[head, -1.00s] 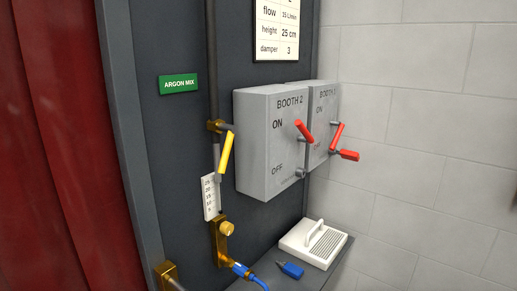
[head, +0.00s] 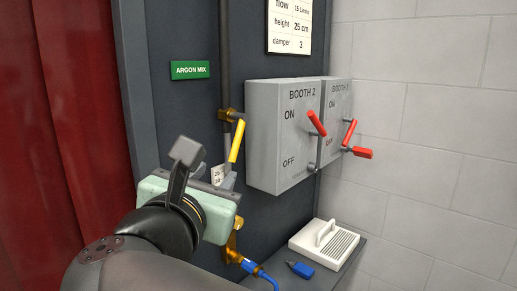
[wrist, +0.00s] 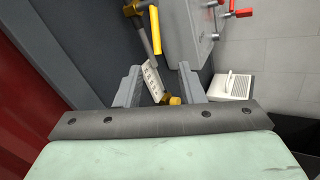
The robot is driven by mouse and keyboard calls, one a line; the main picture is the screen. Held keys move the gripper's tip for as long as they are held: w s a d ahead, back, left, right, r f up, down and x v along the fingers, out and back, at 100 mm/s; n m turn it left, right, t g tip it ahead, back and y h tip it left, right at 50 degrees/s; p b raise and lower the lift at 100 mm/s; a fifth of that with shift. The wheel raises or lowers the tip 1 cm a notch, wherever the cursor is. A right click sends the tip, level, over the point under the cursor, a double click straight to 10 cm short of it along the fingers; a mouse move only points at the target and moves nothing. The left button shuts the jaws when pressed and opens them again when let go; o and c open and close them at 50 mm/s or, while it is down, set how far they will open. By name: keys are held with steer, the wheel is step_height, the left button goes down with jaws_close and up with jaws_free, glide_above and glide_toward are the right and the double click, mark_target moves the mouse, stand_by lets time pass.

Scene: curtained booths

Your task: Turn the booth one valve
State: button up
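A yellow valve lever (head: 237,141) hangs from a brass fitting (head: 228,114) on the dark vertical pipe, slanting down beside the pipe. Below the green ARGON MIX sign (head: 190,70), no booth number shows on this valve. The lever also shows in the wrist view (wrist: 155,32), beyond the fingers. My gripper (wrist: 158,72) is open and empty, its two grey fingers apart. In the head view my gripper (head: 214,173) is just below and left of the lever, apart from it as far as I can tell. It partly hides the white flow scale (head: 219,174).
Grey switch boxes marked BOOTH 2 (head: 281,140) and BOOTH 1 (head: 336,115), with red levers, stand right of the valve. Below are a brass fitting (head: 233,242) with a blue hose and a shelf holding a white handled block (head: 323,243). A red curtain (head: 60,110) hangs at left.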

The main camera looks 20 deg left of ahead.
mark_target(236, 143)
steer(key=w, duration=0.5)
steer(key=w+a+p, duration=0.1)
steer(key=w, duration=0.5)
steer(key=w+a+p, duration=0.1)
steer(key=w, duration=0.5)
steer(key=shift+r, duration=0.25)
jaws_close()
